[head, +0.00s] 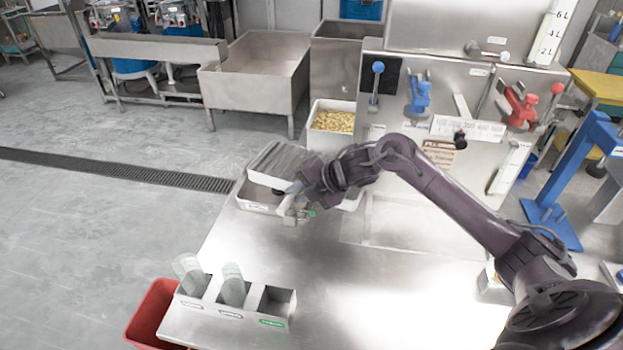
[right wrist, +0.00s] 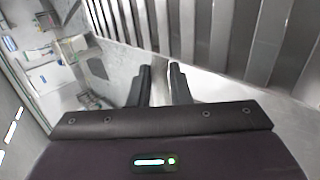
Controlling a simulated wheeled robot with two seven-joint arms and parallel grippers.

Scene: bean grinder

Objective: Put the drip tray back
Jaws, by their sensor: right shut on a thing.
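The drip tray (head: 277,158) is a slatted grey metal tray with a pale rim. In the head view it is tilted above the left edge of the steel counter (head: 235,250), over a labelled metal bin (head: 258,202). My right gripper (head: 297,190) is at the tray's right side, and its fingertips are partly hidden there. In the right wrist view my fingers (right wrist: 160,85) are close together on the tray's rim, with the slats (right wrist: 225,35) behind them. My left gripper is not in view.
A steel machine panel (head: 460,120) with blue and red levers stands behind my arm. A bin of yellow pieces (head: 332,121) is behind the tray. A divided holder (head: 235,306) with two clear cups sits at the counter's front left, beside a red bin (head: 155,312). The counter's middle is clear.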

